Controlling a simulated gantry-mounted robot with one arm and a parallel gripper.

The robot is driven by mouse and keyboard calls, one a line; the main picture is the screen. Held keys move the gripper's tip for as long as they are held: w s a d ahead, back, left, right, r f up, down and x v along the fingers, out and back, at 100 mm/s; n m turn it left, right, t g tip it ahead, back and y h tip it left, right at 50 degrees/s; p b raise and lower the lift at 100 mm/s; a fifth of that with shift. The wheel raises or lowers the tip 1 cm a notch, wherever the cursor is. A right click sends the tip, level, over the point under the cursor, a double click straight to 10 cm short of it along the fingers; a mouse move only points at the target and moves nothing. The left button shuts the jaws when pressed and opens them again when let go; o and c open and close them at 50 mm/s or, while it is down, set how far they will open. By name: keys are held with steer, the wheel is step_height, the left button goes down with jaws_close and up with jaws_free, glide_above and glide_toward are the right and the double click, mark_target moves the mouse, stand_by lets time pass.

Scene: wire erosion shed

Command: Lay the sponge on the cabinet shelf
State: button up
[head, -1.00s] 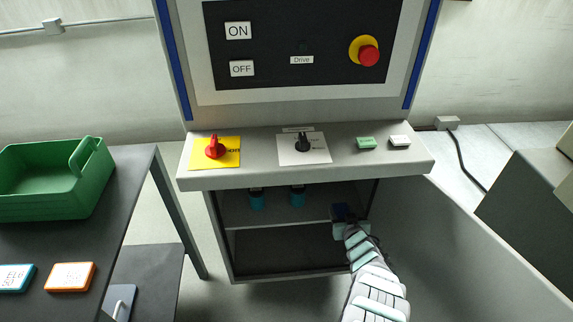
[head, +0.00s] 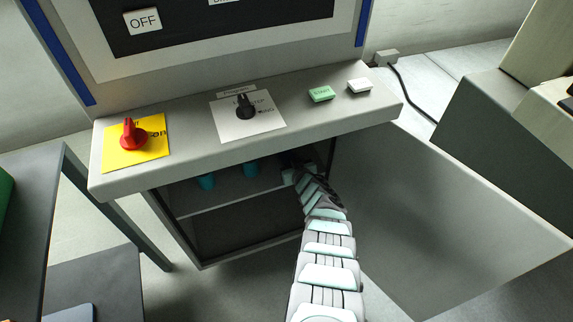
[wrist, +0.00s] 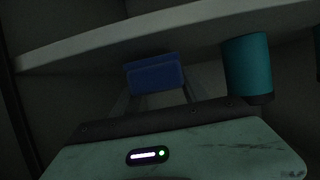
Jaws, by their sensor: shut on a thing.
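A blue sponge (wrist: 155,74) is held between the fingers of my gripper (wrist: 154,84) in the wrist view. My gripper (head: 292,166) reaches through the open front of the cabinet in the head view, at the right part of the cabinet shelf (head: 230,189). The shelf also shows as a pale band (wrist: 90,51) in the dim wrist view, close to the sponge. I cannot tell whether the sponge touches it. In the head view the sponge is hidden by the ledge and my arm.
Two teal containers stand on the shelf, one left (head: 206,182) and one nearer my gripper (head: 251,169); one shows beside the sponge in the wrist view (wrist: 247,62). The control ledge (head: 190,130) overhangs the opening. The open cabinet door (head: 450,220) is at the right.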

steer(key=shift+s+f, duration=0.1)
steer(key=shift+f, duration=0.45)
steer(key=shift+r, duration=0.15)
steer(key=o, duration=1.3)
steer(key=shift+r+p, duration=0.1)
steer(key=shift+p, duration=0.2)
